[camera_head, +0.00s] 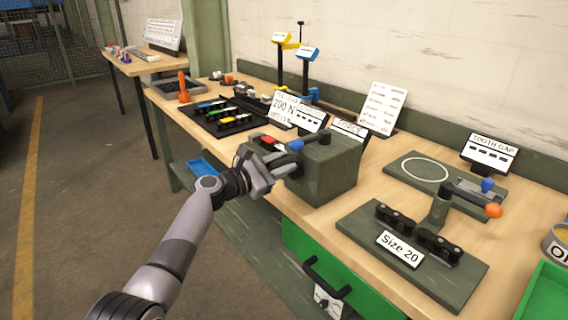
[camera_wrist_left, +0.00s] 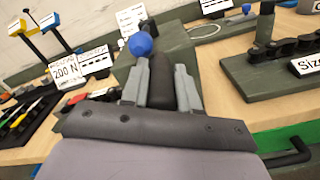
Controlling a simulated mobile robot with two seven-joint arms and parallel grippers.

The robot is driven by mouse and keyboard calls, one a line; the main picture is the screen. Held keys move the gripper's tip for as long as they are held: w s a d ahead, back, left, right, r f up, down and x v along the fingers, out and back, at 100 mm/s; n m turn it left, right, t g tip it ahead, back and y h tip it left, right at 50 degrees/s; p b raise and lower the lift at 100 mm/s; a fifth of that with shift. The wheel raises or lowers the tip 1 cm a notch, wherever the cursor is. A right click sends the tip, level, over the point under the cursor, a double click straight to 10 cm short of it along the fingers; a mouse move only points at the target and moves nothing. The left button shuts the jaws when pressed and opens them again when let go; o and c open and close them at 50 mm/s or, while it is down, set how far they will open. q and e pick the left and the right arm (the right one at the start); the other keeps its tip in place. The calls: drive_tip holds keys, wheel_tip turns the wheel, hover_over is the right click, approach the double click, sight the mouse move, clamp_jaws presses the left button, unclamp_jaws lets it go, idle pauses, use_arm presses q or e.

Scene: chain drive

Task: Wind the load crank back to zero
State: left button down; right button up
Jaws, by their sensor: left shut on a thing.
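The tester block (camera_head: 330,173) is a dark green-grey box at the bench's front edge in the head view. A dark lever with a blue ball (camera_head: 297,146) is at its top; the ball also shows in the left wrist view (camera_wrist_left: 141,44). My left gripper (camera_head: 285,165) is at the block's left front side. In the left wrist view its fingers (camera_wrist_left: 160,90) are shut on a dark rounded grip (camera_wrist_left: 161,72), which looks like the load crank's handle. The rest of the crank is hidden by the gripper. My right gripper is in neither view.
A sign reading 200 N (camera_head: 284,106) stands behind the block. A black tray with coloured pieces (camera_head: 222,116) lies to its left. The Size 20 chain stand (camera_head: 415,250) and the tooth gap plate (camera_head: 430,172) are to the right. A green drawer (camera_head: 330,275) is below the bench top.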

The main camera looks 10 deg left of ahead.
use_arm(q)
drive_tip(key=shift+w+a+r+n+p, duration=0.15)
drive_tip(key=shift+w+a+n+p, duration=0.15)
drive_tip(key=shift+n, duration=0.3)
drive_tip(key=c, duration=0.8)
unclamp_jaws()
drive_tip(key=shift+a, duration=0.1)
drive_tip(key=shift+c, duration=0.2)
drive_tip(key=shift+s, duration=0.1)
drive_tip(key=v, duration=0.7)
drive_tip(key=shift+p, duration=0.45)
